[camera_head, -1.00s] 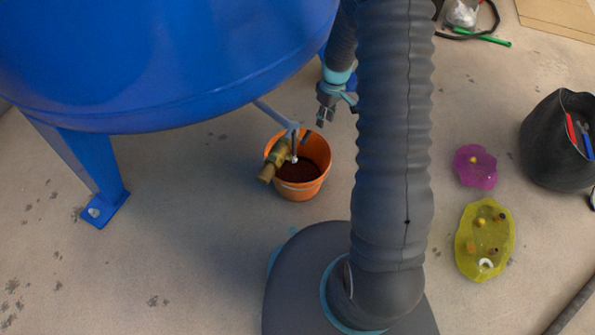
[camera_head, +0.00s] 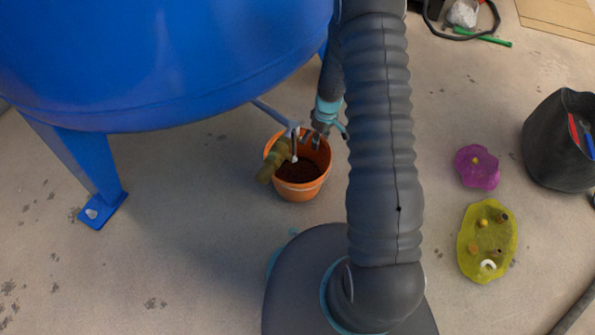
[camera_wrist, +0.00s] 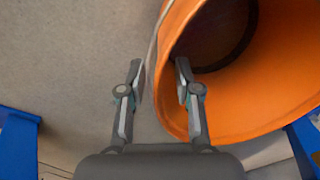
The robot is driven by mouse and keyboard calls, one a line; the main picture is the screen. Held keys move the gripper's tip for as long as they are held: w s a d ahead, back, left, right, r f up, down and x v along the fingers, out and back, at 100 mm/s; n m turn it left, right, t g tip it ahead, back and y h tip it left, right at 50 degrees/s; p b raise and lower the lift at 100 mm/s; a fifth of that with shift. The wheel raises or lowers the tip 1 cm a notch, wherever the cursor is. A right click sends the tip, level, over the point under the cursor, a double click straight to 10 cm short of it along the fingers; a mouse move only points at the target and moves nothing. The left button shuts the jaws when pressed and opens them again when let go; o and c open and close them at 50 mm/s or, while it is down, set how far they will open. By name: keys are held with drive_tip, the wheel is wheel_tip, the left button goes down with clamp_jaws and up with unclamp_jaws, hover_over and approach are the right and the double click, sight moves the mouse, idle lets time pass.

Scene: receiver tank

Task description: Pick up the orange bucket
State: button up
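The orange bucket (camera_head: 300,190) stands upright on the floor below the edge of the blue tank, with something dark brown inside. A brass valve (camera_head: 278,153) hangs over its left side and hides part of the rim. My gripper (camera_head: 311,141) is at the bucket's far right rim. In the wrist view, my gripper (camera_wrist: 160,78) is open, and the bucket's orange wall (camera_wrist: 265,105) fills the right side. The left finger is outside the bucket and the right finger overlaps its opening, with the rim between them. I cannot tell whether either finger touches it.
The blue tank (camera_head: 160,60) overhangs from the left, with a blue leg (camera_head: 88,170) on the floor. A purple tray (camera_head: 477,170), a yellow tray (camera_head: 470,255) with small parts and a black tool bag (camera_head: 550,150) lie to the right.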

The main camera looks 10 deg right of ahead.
drive_tip(key=f, duration=0.3)
drive_tip(key=shift+s+a+f, duration=0.15)
drive_tip(key=shift+a+f, duration=0.25)
drive_tip(key=shift+c, duration=0.2)
clamp_jaws()
drive_tip(key=shift+r, duration=0.15)
drive_tip(key=shift+r, duration=1.7)
drive_tip(key=s+d, duration=1)
drive_tip(key=d, duration=0.4)
drive_tip(key=shift+s+d, duration=0.3)
